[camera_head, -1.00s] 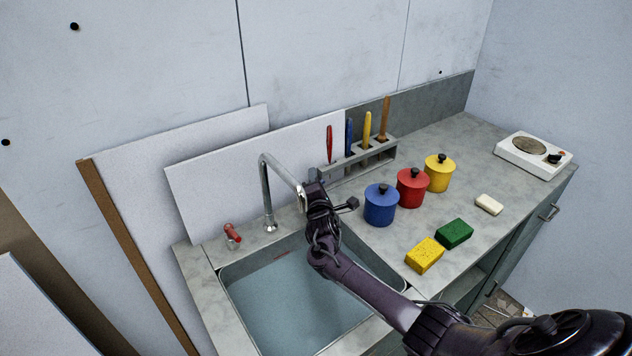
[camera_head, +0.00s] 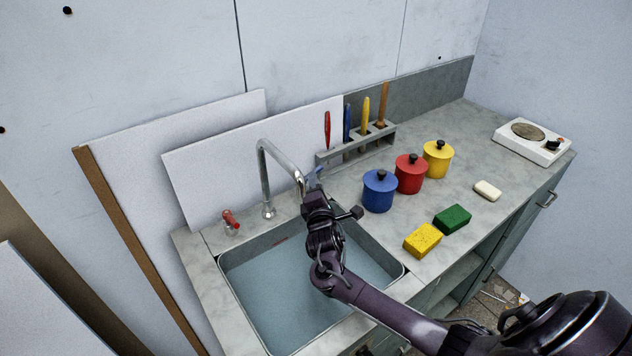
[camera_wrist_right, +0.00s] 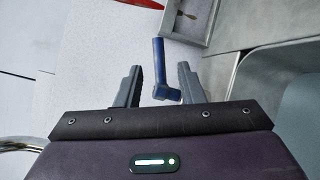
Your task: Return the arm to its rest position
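My right gripper (camera_head: 317,194) is above the back right of the sink, beside the faucet spout. In the right wrist view its two fingers (camera_wrist_right: 160,80) are apart, with nothing gripped. A blue L-shaped tap handle (camera_wrist_right: 160,72) shows beyond and between the fingertips, apparently clear of them. In the head view only a little of this blue handle (camera_head: 313,176) shows past the gripper. My right arm reaches in from the lower right across the sink. My left gripper is not in view.
The metal faucet (camera_head: 265,180) and red tap (camera_head: 230,220) stand behind the sink (camera_head: 240,300). A tool rack (camera_head: 345,152), blue jar (camera_head: 380,192), red jar (camera_head: 410,175), yellow jar (camera_head: 438,160), yellow sponge (camera_head: 422,240) and green sponge (camera_head: 452,219) are to the right.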

